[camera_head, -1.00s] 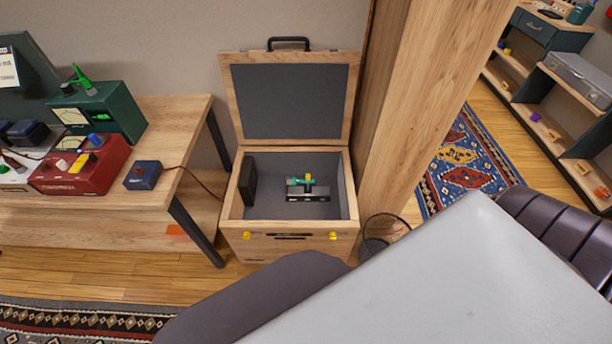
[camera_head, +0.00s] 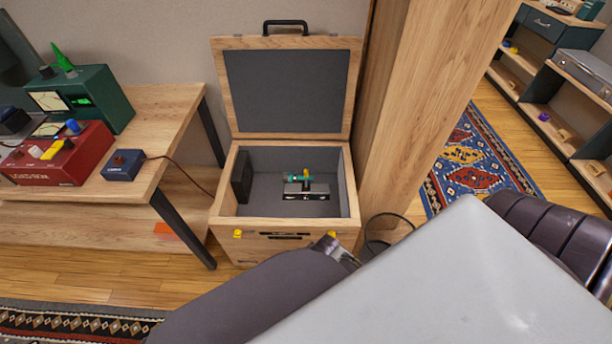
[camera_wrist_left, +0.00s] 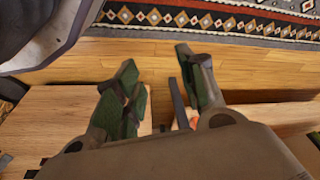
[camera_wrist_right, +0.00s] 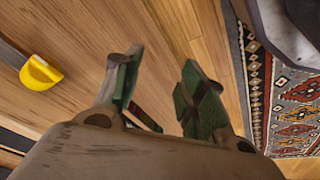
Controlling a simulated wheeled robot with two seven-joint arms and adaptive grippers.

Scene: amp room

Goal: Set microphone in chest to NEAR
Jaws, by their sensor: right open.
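The wooden chest (camera_head: 238,215) stands open in the head view, its grey-lined lid (camera_head: 293,90) raised against the wall. Inside lies a small microphone (camera_head: 300,177) with green and yellow parts, on a silver and dark block (camera_head: 306,190). I cannot read any setting there. My left gripper (camera_wrist_left: 160,75) is open and empty above wood surfaces. Neither set of fingers shows clearly in the head view; my arm covers the chest's lower right front.
The desk (camera_head: 150,110) left of the chest carries a red load box (camera_head: 60,155), a green meter box (camera_head: 90,95) and a small blue box (camera_head: 123,165) with a cable. A wooden post (camera_head: 415,100) and wire basket (camera_head: 385,232) stand right of the chest.

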